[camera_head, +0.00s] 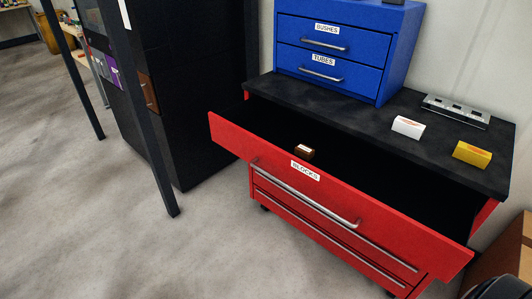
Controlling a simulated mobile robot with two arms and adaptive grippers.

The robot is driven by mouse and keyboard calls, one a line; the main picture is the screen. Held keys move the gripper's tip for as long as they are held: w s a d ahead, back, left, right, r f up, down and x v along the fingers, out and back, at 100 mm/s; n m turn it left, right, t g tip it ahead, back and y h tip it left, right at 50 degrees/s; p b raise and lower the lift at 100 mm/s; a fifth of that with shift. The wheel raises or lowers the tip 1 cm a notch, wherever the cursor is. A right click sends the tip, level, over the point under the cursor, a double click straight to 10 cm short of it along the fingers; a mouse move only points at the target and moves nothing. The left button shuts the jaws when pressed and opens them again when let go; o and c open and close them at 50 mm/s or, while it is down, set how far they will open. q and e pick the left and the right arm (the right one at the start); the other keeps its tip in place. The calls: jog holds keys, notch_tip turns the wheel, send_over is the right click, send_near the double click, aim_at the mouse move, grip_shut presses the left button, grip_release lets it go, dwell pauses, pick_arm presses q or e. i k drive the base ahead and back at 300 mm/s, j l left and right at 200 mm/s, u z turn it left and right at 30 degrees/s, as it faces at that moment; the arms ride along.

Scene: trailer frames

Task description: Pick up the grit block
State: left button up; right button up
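Three small blocks are in view, and I cannot read which one is the grit block. A brown block (304,152) with a pale label shows inside the open red drawer (335,201), just behind its front panel. A white block (408,127) with a reddish mark lies on the black cabinet top. A yellow block (472,153) with a reddish mark lies on the same top, farther right. The drawer front carries a "BLOCKS" label. Most of the drawer's inside is dark. Neither of my grippers is in view.
A blue two-drawer box (345,45), labelled "BUSHES" and "TUBES", stands on the black top (375,117). A grey metal part (456,110) lies at the back right. A tall black cabinet (190,90) stands left. Cardboard boxes (513,255) are at lower right. The floor at front left is clear.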

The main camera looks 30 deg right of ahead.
aim_at(304, 152)
jog(key=z, duration=1.35)
jog(key=i+j+z, duration=0.1)
jog(key=i, duration=0.4)
jog(key=j, duration=0.1)
